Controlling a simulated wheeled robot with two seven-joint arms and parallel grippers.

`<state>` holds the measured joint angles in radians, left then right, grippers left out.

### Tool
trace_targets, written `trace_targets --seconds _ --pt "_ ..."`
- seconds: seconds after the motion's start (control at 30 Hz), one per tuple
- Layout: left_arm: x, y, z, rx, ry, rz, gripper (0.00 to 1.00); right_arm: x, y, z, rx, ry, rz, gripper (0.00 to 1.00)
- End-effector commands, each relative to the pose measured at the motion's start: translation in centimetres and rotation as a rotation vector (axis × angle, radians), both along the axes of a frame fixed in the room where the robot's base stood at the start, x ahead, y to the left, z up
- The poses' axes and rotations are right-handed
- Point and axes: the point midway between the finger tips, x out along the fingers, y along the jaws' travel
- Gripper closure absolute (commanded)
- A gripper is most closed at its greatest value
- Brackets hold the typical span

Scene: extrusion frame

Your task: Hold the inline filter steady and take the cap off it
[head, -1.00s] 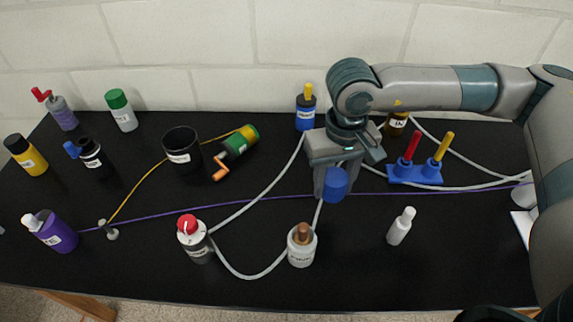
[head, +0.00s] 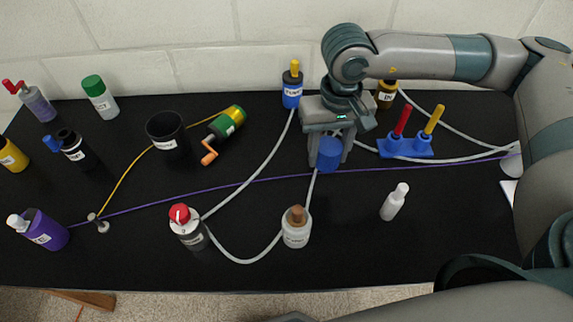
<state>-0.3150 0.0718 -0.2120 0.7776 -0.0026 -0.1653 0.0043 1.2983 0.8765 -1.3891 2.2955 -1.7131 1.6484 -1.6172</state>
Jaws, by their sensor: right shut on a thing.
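My right gripper (head: 328,158) points down over the middle of the table, shut on a blue cylinder (head: 328,153). Grey hose runs up to this spot from the front and leads away to the right behind the gripper. Whether the blue cylinder is the inline filter or its cap, I cannot tell; the gripper hides part of it. A white canister (head: 296,236) with a brown top (head: 297,215) stands upright in front, with hose at it. A grey canister (head: 188,235) with a red top (head: 180,214) stands to its left. My left gripper is not in view.
A blue stand (head: 405,147) with red and yellow handles is to the right. A black cup (head: 167,140) and a green-yellow crank tool (head: 226,124) are left. A purple cord crosses the table.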

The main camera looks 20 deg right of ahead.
Motion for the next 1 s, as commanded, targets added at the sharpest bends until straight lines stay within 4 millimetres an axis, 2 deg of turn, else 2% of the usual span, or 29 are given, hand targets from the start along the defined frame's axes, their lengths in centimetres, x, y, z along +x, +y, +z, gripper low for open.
trace_targets --seconds 0.07,0.2,0.43,0.6,1.0 --pt "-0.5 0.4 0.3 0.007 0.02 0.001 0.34 -0.7 -1.2 0.4 0.006 0.005 -0.076 0.85" --pt "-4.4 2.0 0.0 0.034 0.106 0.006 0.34 -1.8 -3.5 0.9 0.006 0.009 -0.235 0.85" --pt "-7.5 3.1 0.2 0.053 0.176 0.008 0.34 -3.4 -6.9 1.6 -0.011 0.003 -0.444 0.85" --pt "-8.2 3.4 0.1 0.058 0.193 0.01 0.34 -3.7 -7.8 1.7 -0.017 -0.002 -0.497 0.85" --pt "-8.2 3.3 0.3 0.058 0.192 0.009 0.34 -3.5 -7.4 1.6 -0.017 0.0 -0.496 0.85"
